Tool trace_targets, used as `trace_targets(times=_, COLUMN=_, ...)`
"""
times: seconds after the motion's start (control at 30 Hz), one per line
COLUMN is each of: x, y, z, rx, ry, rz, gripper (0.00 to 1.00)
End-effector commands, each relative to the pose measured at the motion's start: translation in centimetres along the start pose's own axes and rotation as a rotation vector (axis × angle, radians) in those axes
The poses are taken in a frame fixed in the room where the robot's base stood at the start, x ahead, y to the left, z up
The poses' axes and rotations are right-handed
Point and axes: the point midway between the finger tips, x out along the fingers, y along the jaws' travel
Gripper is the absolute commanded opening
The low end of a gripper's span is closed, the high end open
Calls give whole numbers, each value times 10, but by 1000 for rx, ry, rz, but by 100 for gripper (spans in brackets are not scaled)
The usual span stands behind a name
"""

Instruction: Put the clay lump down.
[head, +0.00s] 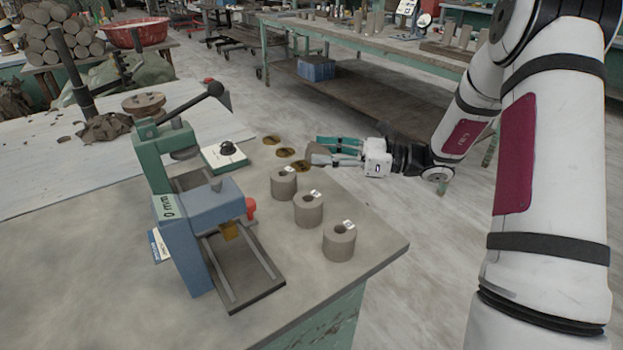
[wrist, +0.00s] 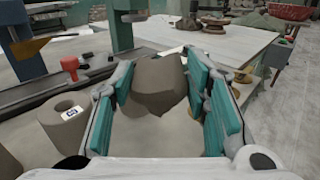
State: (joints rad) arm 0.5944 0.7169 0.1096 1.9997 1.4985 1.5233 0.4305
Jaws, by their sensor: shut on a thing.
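The clay lump (head: 316,154) is a grey-brown, rough block at the table's far right edge in the head view. My gripper (head: 335,150) reaches in from the right and is shut on it. In the wrist view the lump (wrist: 160,84) sits between the teal finger pads of my gripper (wrist: 163,90), its lower end tapering. The lump looks held above the grey table (head: 330,300); the exact gap beneath it cannot be told.
Three hollow clay cylinders (head: 308,210) stand near the table's right edge. Several amber discs (head: 286,152) lie beside the lump. A blue-green lever press (head: 205,215) and a small scale-like box (head: 224,155) stand to the left. The front table corner is bare.

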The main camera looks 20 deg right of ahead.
Motion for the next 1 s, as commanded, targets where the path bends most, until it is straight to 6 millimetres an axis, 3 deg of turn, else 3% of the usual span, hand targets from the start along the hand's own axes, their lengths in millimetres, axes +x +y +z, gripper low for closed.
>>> trace_targets(times=0.5, x=1, y=0, z=-55, rx=0, ry=-1, rz=0, gripper=10)
trace_targets(times=0.9, x=0, y=0, z=-60, rx=-1, ry=-1, rz=-1, gripper=10)
trace_targets(times=0.93, x=0, y=0, z=-59, rx=-1, ry=-1, rz=-1, gripper=49)
trace_targets(times=1.0, x=0, y=0, z=-59, rx=-1, ry=-1, rz=-1, gripper=63)
